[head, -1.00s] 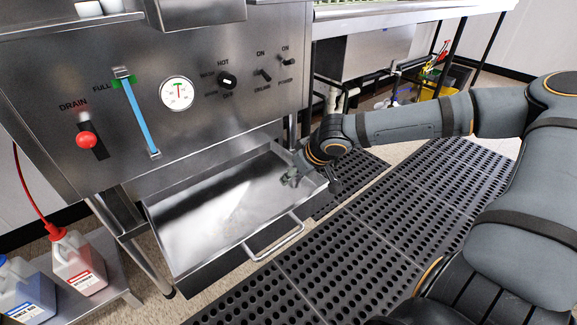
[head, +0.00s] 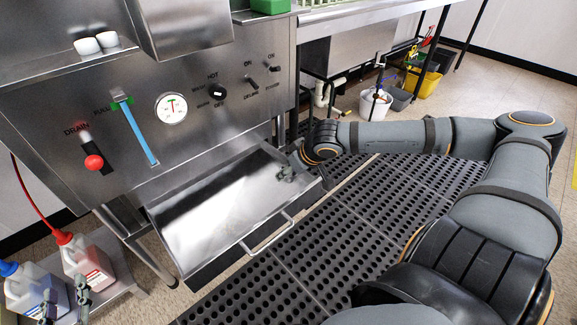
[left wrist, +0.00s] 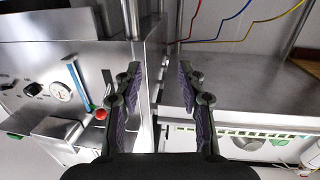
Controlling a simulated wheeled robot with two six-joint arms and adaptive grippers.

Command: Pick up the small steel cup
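I cannot make out a small steel cup in either view. My left gripper (head: 66,306) shows at the bottom left of the head view, in front of the bottles. In the left wrist view its two fingers (left wrist: 163,100) stand well apart with nothing between them, so it is open and empty. My right arm reaches in from the right, and its gripper (head: 288,172) is at the right end of the open steel drawer (head: 200,215). Its fingers are small and partly hidden by the wrist; I cannot tell whether they hold anything.
The steel machine panel (head: 190,130) has a gauge (head: 171,108) and a red drain knob (head: 94,162). Two white cups (head: 88,46) sit on the ledge above. Two bottles (head: 88,262) stand on a low shelf at left. A perforated black mat (head: 300,270) covers the floor.

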